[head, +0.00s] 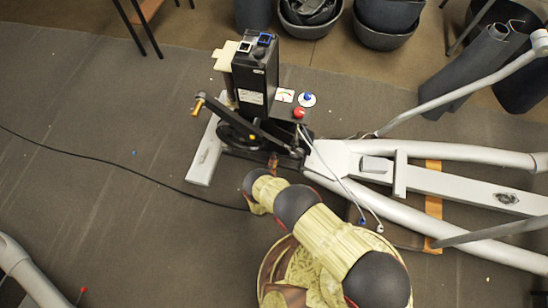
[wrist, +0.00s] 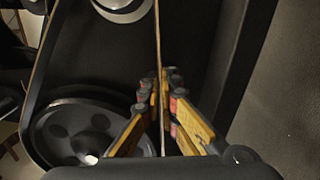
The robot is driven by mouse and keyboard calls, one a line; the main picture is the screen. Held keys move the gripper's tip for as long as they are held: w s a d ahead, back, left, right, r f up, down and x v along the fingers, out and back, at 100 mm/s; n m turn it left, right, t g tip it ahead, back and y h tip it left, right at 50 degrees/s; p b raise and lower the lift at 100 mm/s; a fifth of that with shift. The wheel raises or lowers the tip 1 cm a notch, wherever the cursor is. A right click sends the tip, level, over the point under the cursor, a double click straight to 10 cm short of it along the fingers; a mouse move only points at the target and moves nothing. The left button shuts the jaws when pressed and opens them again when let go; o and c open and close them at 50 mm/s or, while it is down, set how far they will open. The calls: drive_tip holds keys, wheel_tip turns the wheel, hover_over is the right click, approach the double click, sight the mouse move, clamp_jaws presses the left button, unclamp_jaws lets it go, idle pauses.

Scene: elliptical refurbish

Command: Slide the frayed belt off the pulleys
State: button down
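The frayed belt (wrist: 158,40) shows in the wrist view as a thin, edge-on brown strand running down the middle. Another stretch of it curves along the left side. A large dark pulley (wrist: 62,128) with a shiny hub is at lower left, and part of a lighter round pulley (wrist: 122,8) is at the top. My gripper (wrist: 163,88) has its yellow fingers close together on both sides of the middle strand, and looks shut on it. The strand looks straight there.
A red knob (head: 299,113) and small round parts sit beside the housing. The elliptical's pale frame (head: 455,180) stretches right. A black cable (head: 90,158) crosses the floor at left. Dark tubs (head: 385,38) stand at the back. The left floor is mostly clear.

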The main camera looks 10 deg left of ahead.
drive_tip(key=shift+s+a, duration=0.15)
drive_tip(key=shift+s, duration=0.65)
drive_tip(key=shift+s+a, duration=0.1)
drive_tip(key=shift+s, duration=0.7)
idle(2.8)
drive_tip(key=s+a, duration=0.1)
drive_tip(key=s, duration=1)
drive_tip(key=shift+s+a, duration=0.3)
drive_tip(key=shift+s, duration=0.05)
idle(0.9)
